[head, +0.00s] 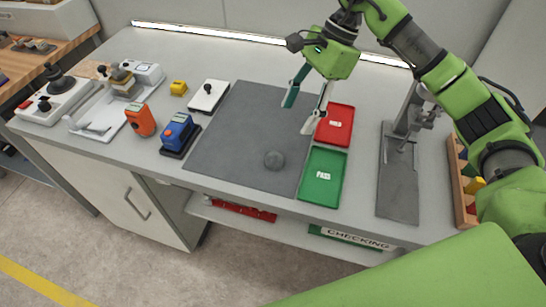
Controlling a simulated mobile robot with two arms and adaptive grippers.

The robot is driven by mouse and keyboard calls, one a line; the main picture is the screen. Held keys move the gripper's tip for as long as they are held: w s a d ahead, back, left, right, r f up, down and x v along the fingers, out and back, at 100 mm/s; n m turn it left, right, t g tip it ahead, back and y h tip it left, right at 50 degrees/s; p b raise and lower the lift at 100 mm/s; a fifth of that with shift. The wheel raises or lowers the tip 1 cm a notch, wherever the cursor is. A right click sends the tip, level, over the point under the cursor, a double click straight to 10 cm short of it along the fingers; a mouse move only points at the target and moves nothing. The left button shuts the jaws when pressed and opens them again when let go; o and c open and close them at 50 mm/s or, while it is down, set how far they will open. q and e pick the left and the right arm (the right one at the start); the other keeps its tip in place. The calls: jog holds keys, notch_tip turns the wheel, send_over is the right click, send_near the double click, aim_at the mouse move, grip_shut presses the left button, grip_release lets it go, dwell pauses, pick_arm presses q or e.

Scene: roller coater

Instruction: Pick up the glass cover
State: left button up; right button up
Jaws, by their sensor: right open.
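A small round grey, glassy-looking disc (274,160), which looks like the glass cover, lies on the dark grey mat (240,130) near its front edge. My right gripper (298,118) is open and empty. Its two fingers point down above the right part of the mat, behind the disc in the picture and a little to its right. The gripper is apart from the disc. My left gripper is not in view.
A red tray (336,125) and a green PASS tray (323,178) stand right of the mat. Farther right is a grey metal stand (398,170). Left are a blue device (179,134), an orange device (140,119) and a white pad (209,95). The mat's middle is clear.

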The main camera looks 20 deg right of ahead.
aim_at(276, 152)
jog(key=p+x, duration=0.2)
jog(key=x, duration=0.6)
jog(key=shift+s, duration=0.1)
jog(key=shift+a+f+p, duration=0.3)
jog(key=shift+f+p, duration=0.05)
jog(key=shift+p, duration=0.05)
jog(key=p+x, duration=0.1)
jog(key=x, duration=0.2)
jog(key=shift+a+f+p, duration=0.15)
jog(key=shift+f+p, duration=0.15)
jog(key=shift+p, duration=0.1)
jog(key=shift+a+f, duration=0.15)
jog(key=shift+f, duration=0.25)
jog(key=shift+c, duration=0.3)
jog(key=c, duration=1.1)
